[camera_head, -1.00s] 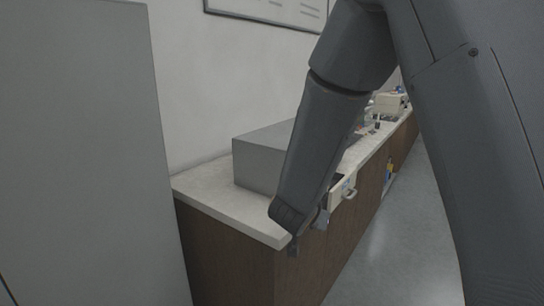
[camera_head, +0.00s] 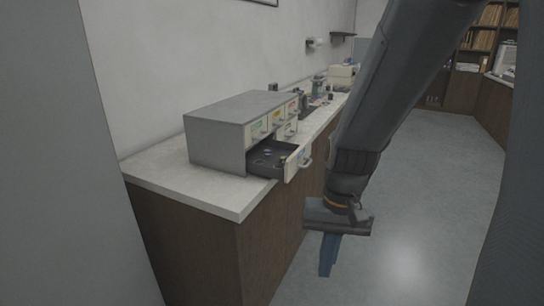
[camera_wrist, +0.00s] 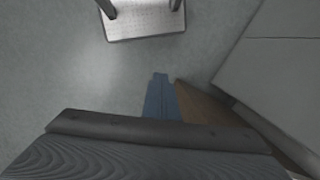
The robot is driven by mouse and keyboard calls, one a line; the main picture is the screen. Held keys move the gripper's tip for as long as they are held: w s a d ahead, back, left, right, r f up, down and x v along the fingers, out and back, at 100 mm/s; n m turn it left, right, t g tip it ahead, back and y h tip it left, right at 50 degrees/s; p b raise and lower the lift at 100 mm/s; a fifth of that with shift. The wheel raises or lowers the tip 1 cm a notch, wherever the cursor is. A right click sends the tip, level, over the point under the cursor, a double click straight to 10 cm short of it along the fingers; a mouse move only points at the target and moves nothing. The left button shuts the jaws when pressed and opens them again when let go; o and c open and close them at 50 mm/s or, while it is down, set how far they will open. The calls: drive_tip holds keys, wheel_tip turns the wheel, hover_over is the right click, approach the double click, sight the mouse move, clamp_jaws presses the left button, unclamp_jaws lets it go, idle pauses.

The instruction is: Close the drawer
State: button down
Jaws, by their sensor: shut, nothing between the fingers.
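A grey drawer cabinet (camera_head: 215,140) stands on the counter in the head view. Its lower drawer (camera_head: 268,160) is pulled out, with a pale front and handle (camera_head: 304,158) past the counter's edge. Small dark round items lie inside it; I cannot tell what they are. My gripper (camera_head: 326,268) points down in front of the counter, below and to the right of the drawer, apart from it. Its blue fingers are together and empty. The fingers (camera_wrist: 159,82) also show in the wrist view, over the floor. The drawer is not visible in the wrist view.
The white counter (camera_head: 160,170) has a dark wood front (camera_head: 215,260). Several small items (camera_head: 318,95) stand farther along it. The floor (camera_head: 410,200) on the right is open. A pale step-like thing (camera_wrist: 145,22) stands on the floor in the wrist view.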

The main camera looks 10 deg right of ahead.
drive_tip(key=w+f+m+y+b, duration=0.3)
drive_tip(key=w+m+y, duration=0.3)
drive_tip(key=w+m, duration=0.25)
drive_tip(key=m+t+y+b, duration=0.4)
drive_tip(key=m+t+y, duration=0.3)
drive_tip(key=m+t, duration=0.6)
approach(292, 170)
drive_tip(key=shift+m+g, duration=0.35)
drive_tip(key=shift+g, duration=0.35)
drive_tip(key=x, duration=0.2)
drive_tip(key=p+x, duration=0.1)
drive_tip(key=x, duration=0.1)
drive_tip(key=p+x, duration=0.1)
drive_tip(key=x, duration=0.1)
drive_tip(key=shift+w+d+r, duration=0.1)
drive_tip(key=shift+w+r, duration=0.2)
drive_tip(key=shift+w, duration=0.2)
